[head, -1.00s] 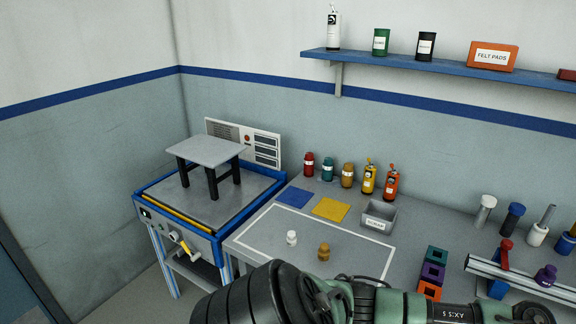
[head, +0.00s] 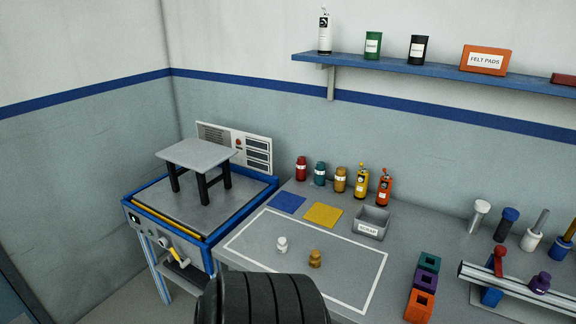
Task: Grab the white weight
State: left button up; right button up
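The white weight (head: 282,244) is a small knobbed piece standing upright on the grey bench, inside a white outlined rectangle (head: 371,280). A similar brown-gold weight (head: 314,259) stands just to its right, apart from it. A black ribbed part of my arm rises from the bottom edge, in front of and below the two weights, not covering them. Neither gripper's fingers show, and nothing is seen touching the white weight.
A blue-framed test stand (head: 215,233) with a small stool (head: 197,154) is at left. Blue (head: 287,203) and yellow (head: 323,215) pads, several bottles and a grey scrap bin (head: 371,222) line the back. Coloured blocks (head: 427,263) and a rail (head: 517,286) are right.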

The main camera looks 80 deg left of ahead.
aim_at(282, 247)
jog(key=i+j+u, duration=0.65)
jog(key=i, duration=0.2)
